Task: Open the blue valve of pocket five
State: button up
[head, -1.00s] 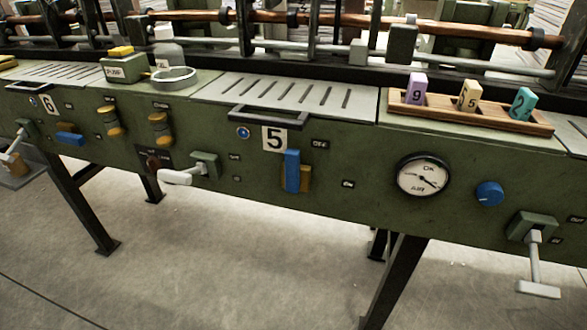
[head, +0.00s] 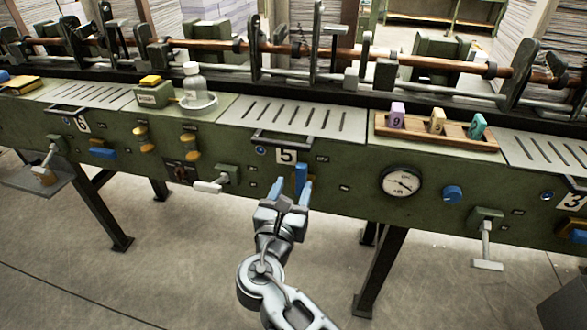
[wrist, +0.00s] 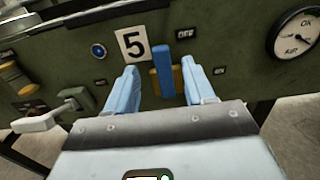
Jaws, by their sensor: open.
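The blue valve (head: 301,176) of pocket five is an upright blue handle on the green panel, just right of the number 5 plate (head: 286,156). In the wrist view the blue valve (wrist: 162,62) stands vertical, with an ochre block (wrist: 155,83) beside it and OFF and ON labels to its right. My gripper (head: 293,187) is in front of the panel at the valve. Its light-blue fingers are open, and in the wrist view the gripper (wrist: 160,70) has one finger on each side of the handle. I cannot tell whether they touch it.
A white-handled lever (head: 210,186) sticks out left of the valve. A dial gauge (head: 401,181) and a blue knob (head: 453,194) are to the right. A tray handle (head: 285,139) juts out above. The pocket six blue valve (head: 103,153) lies level. Floor below is clear.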

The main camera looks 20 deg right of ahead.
aim_at(301, 170)
jog(key=x, duration=0.6)
jog(key=shift+w+d, duration=0.25)
jog(key=shift+c, duration=0.3)
grip_shut()
